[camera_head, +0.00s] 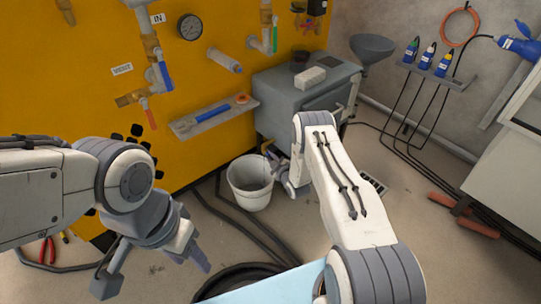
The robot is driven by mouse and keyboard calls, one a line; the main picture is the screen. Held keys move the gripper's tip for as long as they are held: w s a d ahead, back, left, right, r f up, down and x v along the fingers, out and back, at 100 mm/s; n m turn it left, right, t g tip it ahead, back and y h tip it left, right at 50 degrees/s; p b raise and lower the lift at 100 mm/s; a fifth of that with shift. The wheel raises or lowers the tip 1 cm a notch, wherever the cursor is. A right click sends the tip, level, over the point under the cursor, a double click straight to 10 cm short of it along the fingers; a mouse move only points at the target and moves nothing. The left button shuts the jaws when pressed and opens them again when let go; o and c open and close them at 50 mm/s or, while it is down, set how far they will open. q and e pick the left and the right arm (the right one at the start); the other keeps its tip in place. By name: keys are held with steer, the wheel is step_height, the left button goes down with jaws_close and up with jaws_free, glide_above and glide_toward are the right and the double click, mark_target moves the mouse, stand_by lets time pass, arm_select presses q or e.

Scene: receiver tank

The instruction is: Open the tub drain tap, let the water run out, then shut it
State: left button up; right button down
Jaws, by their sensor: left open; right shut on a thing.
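A white bucket (250,184) stands upright on the floor, beside a grey cabinet-like tank (290,105) at the yellow wall. My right gripper (277,168) is low in front of the tank, at the bucket's right rim. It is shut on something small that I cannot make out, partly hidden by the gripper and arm. I cannot pick out the tub drain tap clearly. My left gripper (152,272) is open and empty, in the near left, apart from the bucket.
A shelf (213,119) with a blue tool juts from the yellow panel (100,70), among pipes, valves and a gauge (190,27). Dark hoses cross the floor. A grey funnel (372,47) stands behind the tank.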

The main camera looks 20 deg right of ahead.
steer(key=shift+m+g+y, duration=0.4)
steer(key=shift+m+y, duration=0.1)
steer(key=shift+m, duration=0.3)
steer(key=c, duration=0.9)
jaws_free()
steer(key=p+v, duration=0.5)
steer(key=v, duration=0.5)
steer(key=shift+s+d, duration=0.1)
steer(key=shift+s, duration=0.15)
